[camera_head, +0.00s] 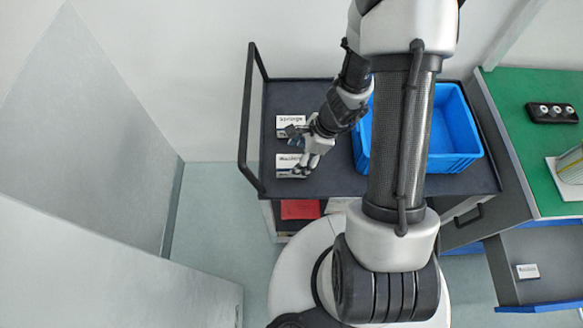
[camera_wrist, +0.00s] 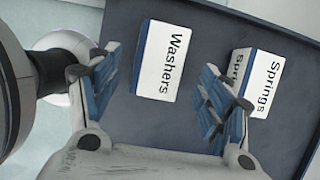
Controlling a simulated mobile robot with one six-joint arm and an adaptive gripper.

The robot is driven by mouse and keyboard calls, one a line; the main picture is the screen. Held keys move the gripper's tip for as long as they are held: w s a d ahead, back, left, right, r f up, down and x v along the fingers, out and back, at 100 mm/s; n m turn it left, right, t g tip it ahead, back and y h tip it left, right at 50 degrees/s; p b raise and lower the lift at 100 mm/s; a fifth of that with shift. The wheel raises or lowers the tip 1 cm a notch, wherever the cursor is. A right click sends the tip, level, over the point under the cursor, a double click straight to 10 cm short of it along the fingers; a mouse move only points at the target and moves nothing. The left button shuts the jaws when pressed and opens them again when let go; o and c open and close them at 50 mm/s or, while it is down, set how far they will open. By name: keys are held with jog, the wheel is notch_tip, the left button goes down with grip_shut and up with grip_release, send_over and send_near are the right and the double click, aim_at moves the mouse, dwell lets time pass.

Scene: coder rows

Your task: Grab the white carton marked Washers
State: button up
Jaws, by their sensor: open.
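The white carton marked Washers (camera_wrist: 161,62) lies on the dark cart top, with its label facing up and a blue edge along one side. In the head view it shows beneath and beside my gripper as a white box (camera_head: 287,166), partly hidden by the fingers. My gripper (camera_wrist: 160,95) is open. In the wrist view its two blue-padded fingers are spread to the left and right of the Washers carton's lower end, and nothing is held. I cannot tell whether the fingertips touch the carton.
A white carton marked Springs (camera_wrist: 255,80) stands close by the right finger; it also shows in the head view (camera_head: 290,121). A blue bin (camera_head: 464,137) sits on the cart top (camera_head: 335,180) to the right. The cart has a raised black handle (camera_head: 247,120) at left.

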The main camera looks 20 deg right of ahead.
aim_at(293, 162)
jog(key=b+x, duration=0.3)
jog(key=x, duration=0.2)
jog(key=shift+a+f, duration=0.1)
jog(key=shift+f, duration=0.05)
jog(key=shift+c, duration=0.6)
jog(key=c, duration=1.1)
jog(key=shift+r, duration=0.2)
jog(key=shift+c, duration=0.2)
